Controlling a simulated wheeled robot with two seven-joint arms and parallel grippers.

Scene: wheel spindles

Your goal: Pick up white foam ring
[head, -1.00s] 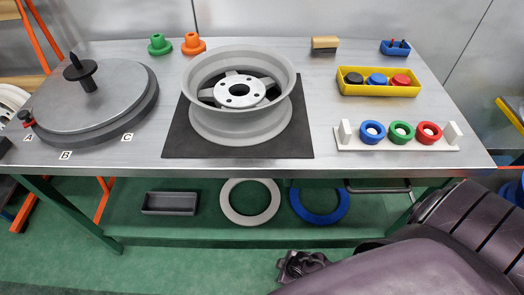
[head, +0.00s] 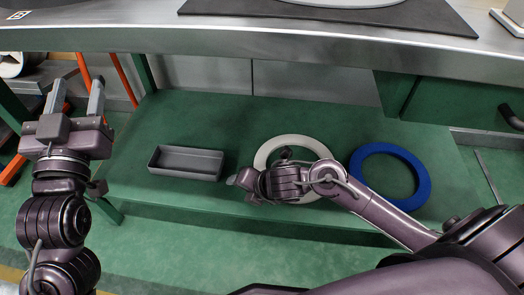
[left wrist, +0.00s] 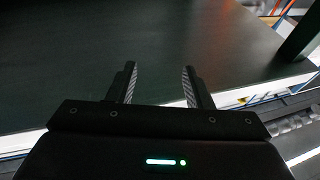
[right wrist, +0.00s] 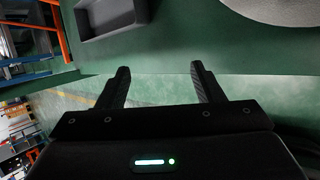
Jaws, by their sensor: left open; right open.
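The white foam ring (head: 300,139) lies flat on the green lower shelf, in the middle of the head view. My right arm covers its front part. Part of it shows at the top right of the right wrist view (right wrist: 275,8). My right gripper (right wrist: 160,70) is open and empty between its fingers; in the head view its hand is at the ring's left front, fingers hard to make out. Whether it touches the ring I cannot tell. My left gripper (head: 77,90) is open and empty, raised at the left, far from the ring; it also shows in the left wrist view (left wrist: 159,75).
A grey tray (head: 187,163) lies on the shelf left of the ring, also in the right wrist view (right wrist: 110,18). A blue ring (head: 420,175) lies to the right. The metal table top (head: 140,38) overhangs the shelf's back. The shelf behind the tray is clear.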

